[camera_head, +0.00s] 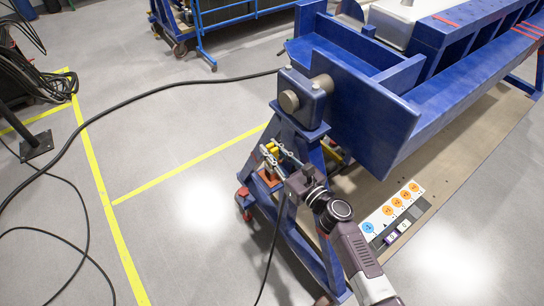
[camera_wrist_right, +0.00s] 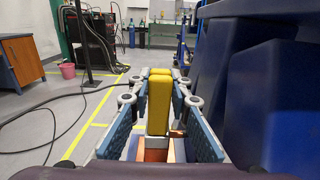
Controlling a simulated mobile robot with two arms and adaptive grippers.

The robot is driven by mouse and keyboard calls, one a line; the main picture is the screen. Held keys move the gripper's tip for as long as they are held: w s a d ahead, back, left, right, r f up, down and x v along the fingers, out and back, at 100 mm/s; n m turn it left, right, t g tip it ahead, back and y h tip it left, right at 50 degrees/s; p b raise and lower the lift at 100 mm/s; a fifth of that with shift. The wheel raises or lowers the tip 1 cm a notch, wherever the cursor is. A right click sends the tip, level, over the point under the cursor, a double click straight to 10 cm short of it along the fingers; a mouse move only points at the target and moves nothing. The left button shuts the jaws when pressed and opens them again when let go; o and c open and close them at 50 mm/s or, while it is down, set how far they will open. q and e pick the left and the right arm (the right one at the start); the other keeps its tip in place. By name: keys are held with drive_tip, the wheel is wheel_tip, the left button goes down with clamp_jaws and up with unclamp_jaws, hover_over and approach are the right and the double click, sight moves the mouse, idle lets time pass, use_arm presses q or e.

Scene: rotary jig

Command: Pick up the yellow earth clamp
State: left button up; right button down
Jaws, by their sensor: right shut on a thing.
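The yellow earth clamp (camera_head: 270,147) shows as a small yellow patch at the side of the blue jig stand, partly hidden by my right gripper (camera_head: 272,158). In the right wrist view the clamp (camera_wrist_right: 159,100) stands upright between the two blue-padded fingers of my right gripper (camera_wrist_right: 158,112), which is shut on it. An orange-brown block (camera_wrist_right: 153,152) lies right below the clamp. I cannot tell whether the clamp touches it. My left gripper is not in view.
The big blue jig (camera_head: 365,100) stands close beside my right gripper and fills the right of the wrist view. A black cable (camera_head: 150,98) crosses the floor. A panel with orange and blue round marks (camera_head: 392,208) is at right. Open grey floor lies to the left.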

wheel_tip(320, 180, up, 20)
drive_tip(key=p, duration=1.4)
drive_tip(key=shift+r+p, duration=0.15)
drive_tip(key=shift+p, duration=0.15)
